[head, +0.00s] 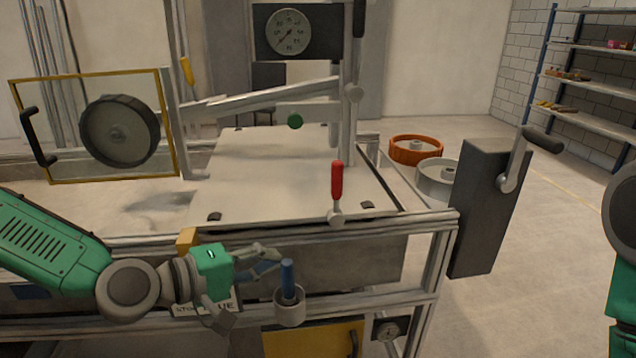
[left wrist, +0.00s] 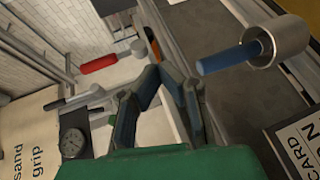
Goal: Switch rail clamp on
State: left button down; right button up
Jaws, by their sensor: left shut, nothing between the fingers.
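No label in view names the rail clamp, so I cannot tell for sure which part it is. A red-handled lever (head: 337,180) stands upright at the front edge of the sandbed table (head: 280,200); it also shows in the left wrist view (left wrist: 98,64). Below the frame's front rail, a blue handle (head: 288,276) points up from a grey round socket (head: 289,308); the handle also shows in the left wrist view (left wrist: 230,58). My left gripper (head: 268,265) is shut and empty, just left of the blue handle, apparently apart from it. My right gripper is out of view.
A dark post with a crank (head: 485,205) stands right of the table. A yellow-framed panel with a black wheel (head: 120,132) is at left. A dial gauge (head: 289,31) hangs behind. A partly hidden sign (left wrist: 300,145) is near the socket. The floor at right is open.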

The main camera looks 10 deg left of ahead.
aim_at(337, 192)
pick_arm(q)
jog(key=w+a+r+n+t, duration=0.1)
jog(key=w+a+r+t, duration=0.2)
jog(key=r, duration=0.6)
jog(key=shift+a+n+h, duration=0.3)
jog(key=shift+a, duration=0.25)
jog(key=s+d+x, duration=0.1)
jog(key=d+x, duration=0.1)
jog(key=x, duration=1.1)
jog(key=shift+s+d+b, duration=0.2)
jog(key=shift+s+b, duration=0.1)
jog(key=shift+s, duration=0.05)
